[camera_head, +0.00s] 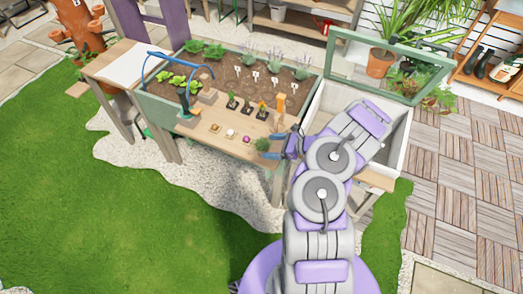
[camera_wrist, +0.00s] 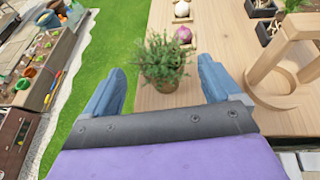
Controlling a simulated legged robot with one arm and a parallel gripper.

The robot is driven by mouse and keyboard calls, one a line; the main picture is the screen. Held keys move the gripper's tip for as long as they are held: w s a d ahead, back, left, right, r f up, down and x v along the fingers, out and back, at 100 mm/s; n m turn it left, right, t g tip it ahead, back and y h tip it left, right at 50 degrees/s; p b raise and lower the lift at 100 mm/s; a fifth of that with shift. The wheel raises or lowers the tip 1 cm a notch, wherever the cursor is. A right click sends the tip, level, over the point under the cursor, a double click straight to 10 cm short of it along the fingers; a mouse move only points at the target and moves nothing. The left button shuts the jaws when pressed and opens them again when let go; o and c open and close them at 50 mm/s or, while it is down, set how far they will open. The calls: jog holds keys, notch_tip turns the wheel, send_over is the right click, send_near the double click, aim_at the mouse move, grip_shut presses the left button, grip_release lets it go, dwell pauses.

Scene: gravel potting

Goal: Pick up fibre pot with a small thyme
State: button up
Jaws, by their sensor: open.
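The fibre pot with a small thyme (camera_wrist: 163,62) stands upright near the left edge of the wooden bench in the wrist view, its brown pot (camera_wrist: 166,84) partly under the green sprigs. It also shows in the head view (camera_head: 262,144) at the bench's right end. My gripper (camera_wrist: 165,85) is open. Its two blue fingers lie on either side of the pot in the picture, with gaps on both sides, and nothing is held. In the head view my gripper (camera_head: 277,147) is just right of the thyme.
A purple onion (camera_wrist: 183,34) and a pale bulb (camera_wrist: 181,9) lie beyond the pot. A wooden stand (camera_wrist: 280,75) is close on the right. Black trays of seedlings (camera_head: 247,106) stand further along the bench. Grass lies beyond the bench's edge.

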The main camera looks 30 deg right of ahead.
aim_at(267, 147)
jog(key=w+a+f+b, duration=0.1)
jog(key=w+a+f, duration=0.1)
jog(key=shift+w+a+f+b, duration=0.1)
jog(key=shift+w+f+b, duration=0.25)
jog(key=shift+w, duration=0.05)
jog(key=shift+w+a, duration=0.2)
jog(key=shift+a, duration=0.3)
jog(key=shift+d, duration=0.2)
jog(key=c, duration=0.6)
jog(key=shift+a, duration=0.1)
jog(key=c, duration=0.5)
